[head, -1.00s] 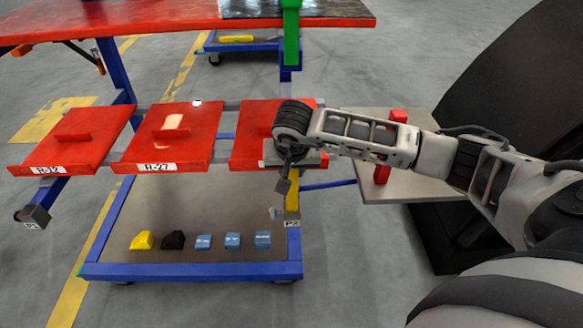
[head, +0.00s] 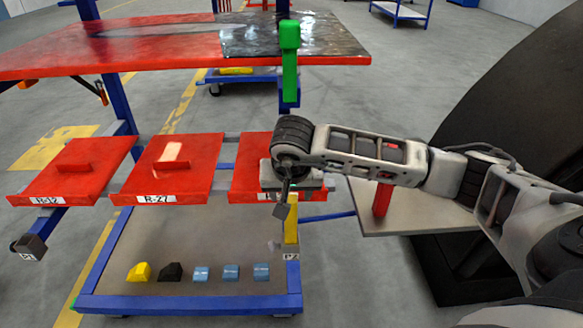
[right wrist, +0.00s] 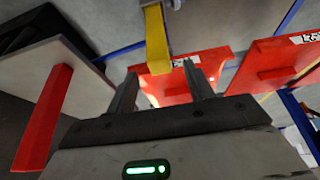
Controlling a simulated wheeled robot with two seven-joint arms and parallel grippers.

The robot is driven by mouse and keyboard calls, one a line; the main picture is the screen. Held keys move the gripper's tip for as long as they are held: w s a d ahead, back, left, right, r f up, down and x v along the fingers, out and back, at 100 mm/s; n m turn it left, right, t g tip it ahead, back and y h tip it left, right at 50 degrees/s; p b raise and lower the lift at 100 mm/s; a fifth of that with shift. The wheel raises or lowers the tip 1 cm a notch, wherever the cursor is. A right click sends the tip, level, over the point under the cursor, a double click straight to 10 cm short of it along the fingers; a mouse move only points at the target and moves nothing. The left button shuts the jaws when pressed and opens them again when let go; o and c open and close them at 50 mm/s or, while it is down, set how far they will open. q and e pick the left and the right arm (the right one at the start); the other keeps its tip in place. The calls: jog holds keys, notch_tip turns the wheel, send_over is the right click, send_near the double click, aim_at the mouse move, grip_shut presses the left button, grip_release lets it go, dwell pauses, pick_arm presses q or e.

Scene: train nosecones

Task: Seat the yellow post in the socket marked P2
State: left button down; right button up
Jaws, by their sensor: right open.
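The yellow post (head: 292,228) stands upright at the grey socket marked P2 (head: 291,253), with its lower end at the socket; how deep it sits I cannot tell. My right gripper (head: 284,208) is beside the upper part of the post in the head view, fingers pointing down. In the right wrist view the gripper (right wrist: 160,70) is open and empty. The yellow post (right wrist: 157,42) shows there beyond the fingertips, lined up between them and apart from both fingers. My left gripper is not in view.
A green post (head: 290,62) stands at the red table's (head: 120,45) near edge. A red post (head: 382,195) stands on a grey board (head: 425,222) at right. Red trays (head: 180,168) lie left of my arm. Socket P1 (head: 30,247) is at far left. Several small blocks (head: 202,273) lie below.

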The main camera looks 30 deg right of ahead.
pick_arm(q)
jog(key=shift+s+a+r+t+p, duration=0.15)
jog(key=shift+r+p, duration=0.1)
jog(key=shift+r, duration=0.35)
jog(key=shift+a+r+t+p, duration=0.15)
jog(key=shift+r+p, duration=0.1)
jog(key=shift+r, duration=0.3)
pick_arm(e)
jog(key=v, duration=1)
